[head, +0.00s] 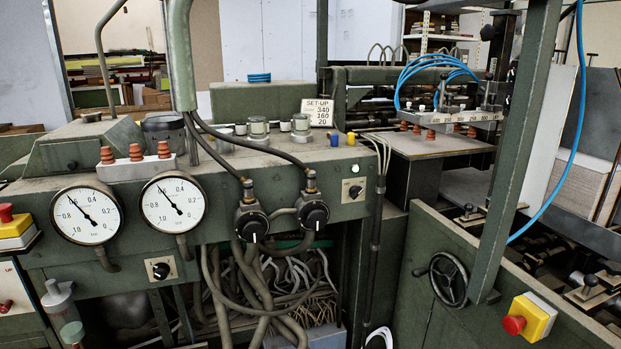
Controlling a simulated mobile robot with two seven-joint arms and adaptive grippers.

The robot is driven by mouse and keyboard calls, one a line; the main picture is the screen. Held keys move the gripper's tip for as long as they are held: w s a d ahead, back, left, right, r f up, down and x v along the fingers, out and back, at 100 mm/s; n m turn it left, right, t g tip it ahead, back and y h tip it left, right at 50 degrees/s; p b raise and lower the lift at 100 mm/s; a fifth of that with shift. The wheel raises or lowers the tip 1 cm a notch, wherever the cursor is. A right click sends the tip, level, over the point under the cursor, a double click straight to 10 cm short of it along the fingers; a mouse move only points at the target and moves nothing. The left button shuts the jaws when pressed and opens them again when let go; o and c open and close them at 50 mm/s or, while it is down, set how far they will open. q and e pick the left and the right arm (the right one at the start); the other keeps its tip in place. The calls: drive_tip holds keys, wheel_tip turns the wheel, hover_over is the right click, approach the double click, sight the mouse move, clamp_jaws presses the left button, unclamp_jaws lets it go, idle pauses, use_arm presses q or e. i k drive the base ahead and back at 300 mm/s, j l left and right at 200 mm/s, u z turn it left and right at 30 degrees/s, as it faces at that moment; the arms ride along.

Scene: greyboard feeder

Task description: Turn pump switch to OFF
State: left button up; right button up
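Two small rotary switches with black knobs on pale square plates show on the green machine front. One switch (161,270) is below the two gauges. The other switch (354,191) is at the right end of the panel, below a small white lamp or button. Their lettering is too small to read, so I cannot tell which is the pump switch or what position either is set to. Two larger black knobs (252,225) (314,214) with white marks sit between them under hose fittings. Neither of my grippers is recognisable in the head view.
Two round gauges (87,215) (174,202) stick out at the left. Hoses (260,290) hang below the knobs. A handwheel (449,279) and a red stop button on a yellow box (529,317) are at the right. A green post (515,150) rises there.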

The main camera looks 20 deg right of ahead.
sight(354, 191)
drive_tip(key=i+l+z, duration=0.1)
drive_tip(key=z, duration=0.3)
drive_tip(key=i+l+z, duration=0.15)
drive_tip(key=z, duration=0.3)
drive_tip(key=i+z, duration=0.1)
drive_tip(key=z, duration=0.3)
drive_tip(key=i+z, duration=0.15)
drive_tip(key=z, duration=0.25)
